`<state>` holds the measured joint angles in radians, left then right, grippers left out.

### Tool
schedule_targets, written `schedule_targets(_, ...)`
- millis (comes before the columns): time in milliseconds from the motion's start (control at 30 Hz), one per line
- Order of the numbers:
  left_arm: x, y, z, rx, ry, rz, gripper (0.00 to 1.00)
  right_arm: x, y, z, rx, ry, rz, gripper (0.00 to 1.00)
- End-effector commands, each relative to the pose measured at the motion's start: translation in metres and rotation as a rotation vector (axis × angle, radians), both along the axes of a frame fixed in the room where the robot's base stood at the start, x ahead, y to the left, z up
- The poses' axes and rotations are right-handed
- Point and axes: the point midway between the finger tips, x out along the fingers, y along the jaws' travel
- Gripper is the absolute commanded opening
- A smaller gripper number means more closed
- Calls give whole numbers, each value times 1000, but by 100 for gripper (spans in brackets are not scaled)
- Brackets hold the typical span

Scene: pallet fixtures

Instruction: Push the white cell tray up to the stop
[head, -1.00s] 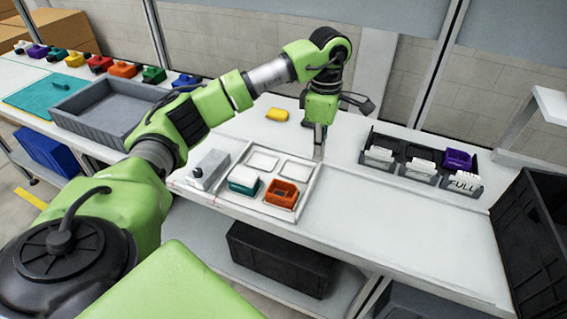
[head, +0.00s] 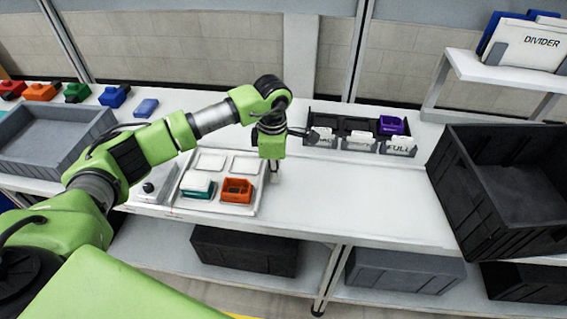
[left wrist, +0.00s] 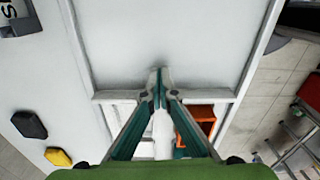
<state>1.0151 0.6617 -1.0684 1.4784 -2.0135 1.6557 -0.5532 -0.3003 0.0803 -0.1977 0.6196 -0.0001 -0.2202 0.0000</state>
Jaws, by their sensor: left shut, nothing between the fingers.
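The white cell tray (head: 228,208) lies on the bench, its four cells in a two-by-two layout. A teal and white block (head: 198,186) sits in its front left cell and an orange bin (head: 237,190) in its front right one; the back two look empty. My left gripper (head: 273,178) is shut and empty, pointing down beside the tray's right edge. In the left wrist view its fingertips (left wrist: 158,75) are close to the tray rim (left wrist: 112,96); contact is unclear. A light grey block with a black knob (head: 152,186) stands left of the tray. I cannot identify the stop.
A rack of black bins (head: 347,150) with a purple bin (head: 391,125) stands at the back right. A large black crate (head: 470,200) is at the right end. A grey tote (head: 50,145) is at the left. The bench right of the gripper is clear.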

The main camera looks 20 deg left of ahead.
Motion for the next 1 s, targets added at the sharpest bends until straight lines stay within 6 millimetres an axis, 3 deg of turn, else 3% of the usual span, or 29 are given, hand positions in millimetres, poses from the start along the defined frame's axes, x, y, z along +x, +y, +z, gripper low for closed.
schedule_targets(167,-5,12,0,0,2,-1,0,0,8,7,9,0,1,40)
schedule_targets(533,-5,15,-1,1,1,-1,0,0,4,6,5,0,3,40)
schedule_targets(800,-17,49,-2,3,2,1,0,0,-1,-4,-1,0,4,40)
schedule_targets(1000,-18,55,-1,8,5,4,0,0,-1,-3,-1,0,2,40)
